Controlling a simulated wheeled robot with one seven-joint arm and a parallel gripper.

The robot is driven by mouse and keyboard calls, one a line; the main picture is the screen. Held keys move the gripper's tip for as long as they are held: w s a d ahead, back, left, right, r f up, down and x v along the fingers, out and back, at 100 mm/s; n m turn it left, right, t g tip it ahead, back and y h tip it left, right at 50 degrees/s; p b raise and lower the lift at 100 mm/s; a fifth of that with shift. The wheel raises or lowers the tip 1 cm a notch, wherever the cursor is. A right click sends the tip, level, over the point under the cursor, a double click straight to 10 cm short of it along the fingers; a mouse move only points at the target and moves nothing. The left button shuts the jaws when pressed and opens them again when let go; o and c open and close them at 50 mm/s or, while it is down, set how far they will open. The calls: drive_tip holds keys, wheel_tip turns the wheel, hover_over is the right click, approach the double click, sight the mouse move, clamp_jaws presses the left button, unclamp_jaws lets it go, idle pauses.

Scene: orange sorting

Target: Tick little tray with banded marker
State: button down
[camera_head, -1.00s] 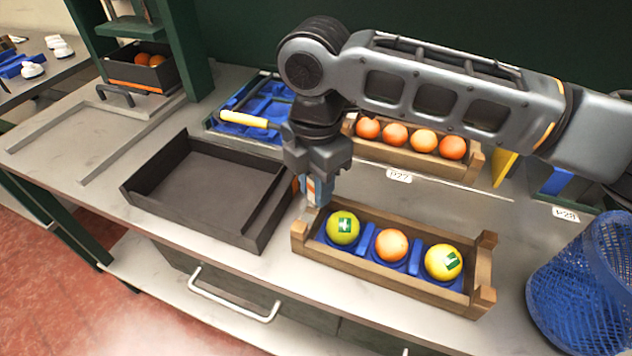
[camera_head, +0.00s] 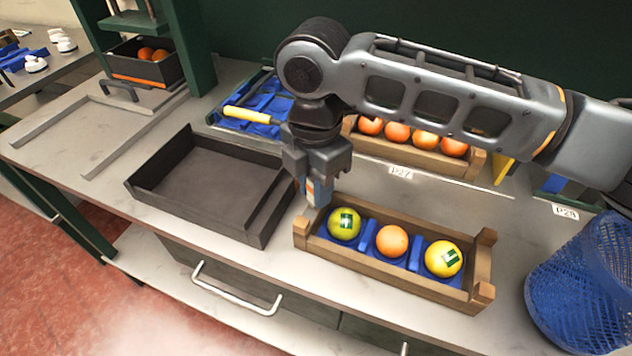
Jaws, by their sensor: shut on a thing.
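My gripper (camera_head: 318,178) points down just behind the left end of the little wooden tray (camera_head: 385,278). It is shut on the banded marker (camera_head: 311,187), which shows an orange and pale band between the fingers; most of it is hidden. The marker's lower end is close to the tray's back left corner, and I cannot tell whether they touch. The tray has a blue insert holding a yellow-green fruit (camera_head: 344,224) with a green and white cross label, a plain orange (camera_head: 391,242), and a yellow fruit (camera_head: 443,259) with a green and white label.
An empty dark tray (camera_head: 190,208) lies to the left. Behind are a blue tray (camera_head: 285,98) with a yellow-handled tool (camera_head: 247,115) and a wooden crate of oranges (camera_head: 470,168). A blue mesh basket (camera_head: 583,285) stands at the right. A dark box of oranges (camera_head: 146,72) sits far left.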

drive_tip(key=shift+r, duration=0.15)
drive_tip(key=shift+r+p, duration=2)
drive_tip(key=shift+r, duration=1.35)
drive_tip(key=shift+f, duration=0.1)
drive_tip(key=shift+w+d+f+b, duration=0.15)
drive_tip(key=shift+f+b, duration=0.45)
drive_tip(key=shift+f, duration=0.4)
drive_tip(key=shift+w+f+b, duration=0.15)
drive_tip(key=shift+f+b, duration=0.4)
drive_tip(key=shift+f, duration=0.45)
drive_tip(key=shift+w+d+f+b, duration=0.15)
drive_tip(key=shift+f+b, duration=0.45)
drive_tip(key=shift+f, duration=0.4)
drive_tip(key=shift+a, duration=0.1)
drive_tip(key=shift+f, duration=0.6)
drive_tip(key=shift+w+d+r, duration=0.1)
drive_tip(key=shift+w+d, duration=0.25)
drive_tip(key=shift+w, duration=0.4)
